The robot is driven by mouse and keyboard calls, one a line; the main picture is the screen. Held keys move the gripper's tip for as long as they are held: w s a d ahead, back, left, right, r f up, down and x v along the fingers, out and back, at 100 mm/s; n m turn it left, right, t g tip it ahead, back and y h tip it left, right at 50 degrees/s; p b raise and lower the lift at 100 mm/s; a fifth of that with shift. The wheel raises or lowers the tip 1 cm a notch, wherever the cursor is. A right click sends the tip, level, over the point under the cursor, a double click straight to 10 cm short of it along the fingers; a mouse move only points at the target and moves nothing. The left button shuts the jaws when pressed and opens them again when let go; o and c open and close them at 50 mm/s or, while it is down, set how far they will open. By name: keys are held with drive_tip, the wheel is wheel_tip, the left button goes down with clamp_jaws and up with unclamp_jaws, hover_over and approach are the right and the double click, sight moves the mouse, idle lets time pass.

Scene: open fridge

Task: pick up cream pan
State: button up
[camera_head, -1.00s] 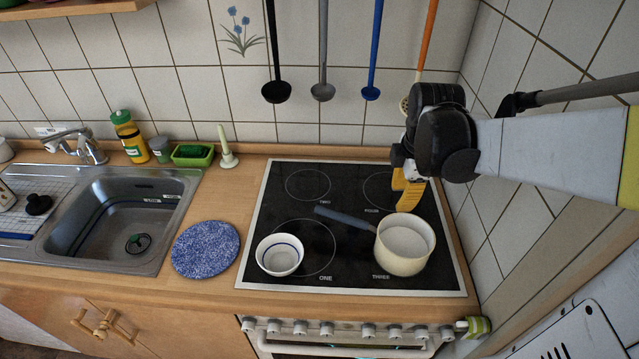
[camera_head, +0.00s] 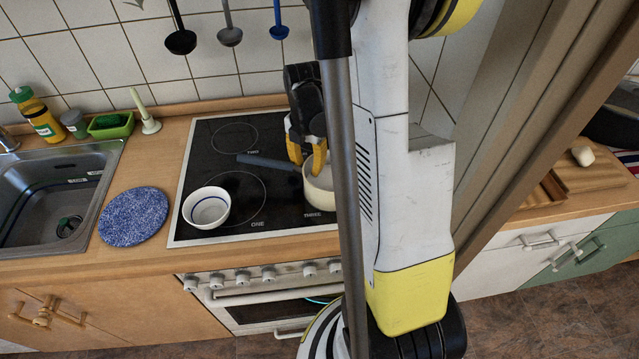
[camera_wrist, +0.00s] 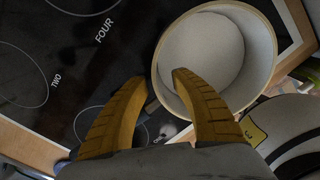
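The cream pan (camera_head: 322,190) stands on the right front of the black stove, partly hidden behind my arm. Its blue-grey handle (camera_head: 262,161) points left. In the wrist view the pan (camera_wrist: 262,62) is upright and looks empty. My gripper (camera_head: 306,163) points down at the pan's handle side, with its yellow fingers apart. In the wrist view my gripper (camera_wrist: 160,77) is open; the right finger overlaps the pan's opening and the left finger is outside it. A short dark piece of handle shows between the fingers. I cannot tell whether either finger touches the pan.
A white bowl (camera_head: 207,208) with a blue line stands left of the pan on the stove (camera_head: 232,160). A blue speckled round mat (camera_head: 133,217) lies beside the sink (camera_head: 35,205). Ladles (camera_head: 180,41) hang above. A brown upright panel (camera_head: 535,110) stands right of my arm.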

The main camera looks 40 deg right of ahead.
sight(307, 174)
wheel_tip(307, 174, down, 3)
drive_tip(key=shift+a+f+b, duration=0.15)
drive_tip(key=shift+f+b, duration=0.05)
drive_tip(key=shift+b, duration=0.2)
clamp_jaws()
drive_tip(key=shift+r, duration=0.1)
drive_tip(key=shift+r+p, duration=0.45)
drive_tip(key=shift+r, duration=0.45)
drive_tip(key=r, duration=0.1)
drive_tip(key=r+p, duration=0.1)
drive_tip(key=shift+s+r, duration=0.35)
drive_tip(key=shift+r, duration=0.05)
drive_tip(key=s+d+r+p, duration=0.2)
drive_tip(key=s+r, duration=0.4)
drive_tip(key=s, duration=0.4)
drive_tip(key=shift+s+d+r+p, duration=0.15)
drive_tip(key=shift+s+d+p, duration=0.2)
drive_tip(key=shift+p, duration=0.1)
